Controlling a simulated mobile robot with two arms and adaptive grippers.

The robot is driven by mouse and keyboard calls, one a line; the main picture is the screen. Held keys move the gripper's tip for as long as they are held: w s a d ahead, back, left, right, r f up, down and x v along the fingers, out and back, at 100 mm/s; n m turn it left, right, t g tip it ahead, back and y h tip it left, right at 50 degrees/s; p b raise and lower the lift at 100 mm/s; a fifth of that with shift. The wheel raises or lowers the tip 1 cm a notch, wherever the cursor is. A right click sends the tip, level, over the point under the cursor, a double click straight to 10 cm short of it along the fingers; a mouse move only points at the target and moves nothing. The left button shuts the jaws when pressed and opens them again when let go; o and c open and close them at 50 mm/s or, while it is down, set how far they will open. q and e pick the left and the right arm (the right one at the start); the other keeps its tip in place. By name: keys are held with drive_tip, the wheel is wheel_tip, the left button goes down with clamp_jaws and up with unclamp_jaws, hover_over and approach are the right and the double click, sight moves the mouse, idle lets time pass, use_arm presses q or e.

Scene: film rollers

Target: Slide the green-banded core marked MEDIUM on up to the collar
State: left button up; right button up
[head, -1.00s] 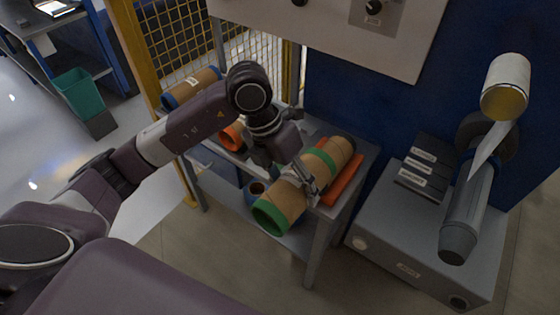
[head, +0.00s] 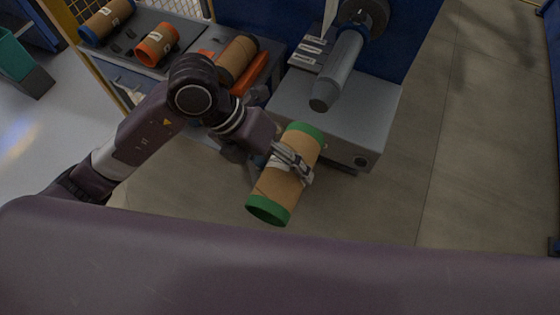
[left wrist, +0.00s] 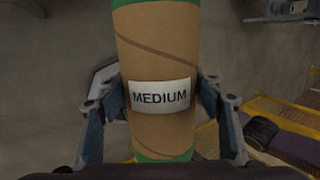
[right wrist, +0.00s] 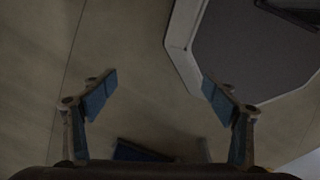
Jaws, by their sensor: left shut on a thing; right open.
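The green-banded core (head: 287,175) is a brown cardboard tube with a green band at each end. My left gripper (head: 294,163) is shut around its middle and holds it in the air, tilted, in front of the grey machine. The left wrist view shows its MEDIUM label (left wrist: 160,96) between the fingers. The grey spindle (head: 341,68) points toward me, bare, with a dark round collar (head: 366,14) at its far end. The core is below and left of the spindle tip, apart from it. My right gripper (right wrist: 160,88) is open and empty in the right wrist view.
The grey machine cabinet (head: 372,112) stands under the spindle. The shelf at left holds a blue-banded core (head: 107,20), an orange-banded core (head: 157,45) and a dark-ended core (head: 237,58) by an orange cradle (head: 252,75). Floor (head: 470,150) is clear at right.

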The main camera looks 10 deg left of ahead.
sight(292, 133)
use_arm(q)
drive_tip(key=shift+w, duration=0.4)
drive_tip(key=shift+w+d, duration=0.1)
drive_tip(key=shift+w, duration=0.85)
drive_tip(key=w, duration=0.1)
drive_tip(key=w+d, duration=0.1)
drive_tip(key=shift+w+d, duration=0.1)
drive_tip(key=shift+w, duration=0.25)
drive_tip(key=shift+w+d, duration=0.15)
drive_tip(key=shift+w, duration=0.4)
drive_tip(key=shift+w+d, duration=0.15)
drive_tip(key=shift+w, duration=0.35)
use_arm(e)
drive_tip(key=shift+w+a+f, duration=0.1)
drive_tip(key=shift+w+a, duration=0.1)
drive_tip(key=shift+a, duration=0.3)
use_arm(q)
drive_tip(key=shift+b, duration=0.3)
use_arm(e)
drive_tip(key=shift+s+a+f, duration=0.1)
drive_tip(key=shift+a+f, duration=0.05)
drive_tip(key=shift+a, duration=0.15)
